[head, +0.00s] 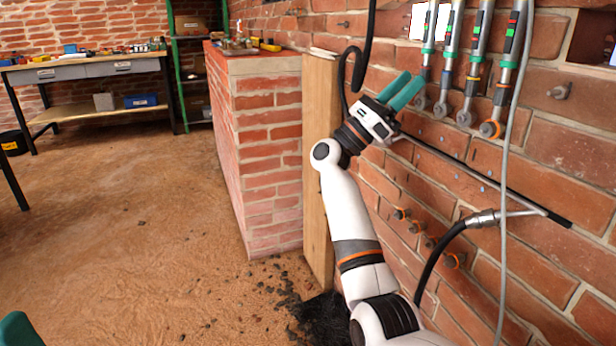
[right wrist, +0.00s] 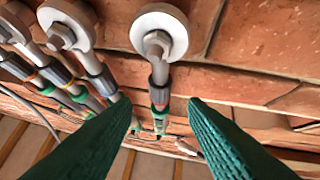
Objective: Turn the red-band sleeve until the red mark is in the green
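Several upright metal rods with coloured bands hang on the brick wall at the upper right of the head view. The leftmost rod (head: 430,42) has a narrow red band low on its sleeve, partly behind my fingertips. In the right wrist view, the red-band sleeve (right wrist: 160,97) hangs below a round metal eye, in line with the gap between my fingers. My right gripper (head: 414,80) is open and empty, its teal fingers pointing toward that rod; the gap also shows in the right wrist view (right wrist: 162,104). A teal tip (head: 18,330), apparently my left gripper, shows at the bottom left.
The neighbouring rod with a yellow band (head: 478,42) and the one with red and green marks (head: 513,40) stand close by. A grey cable (head: 505,220) hangs before the wall. A wooden post (head: 318,170) and brick pier (head: 270,150) stand left of my right arm.

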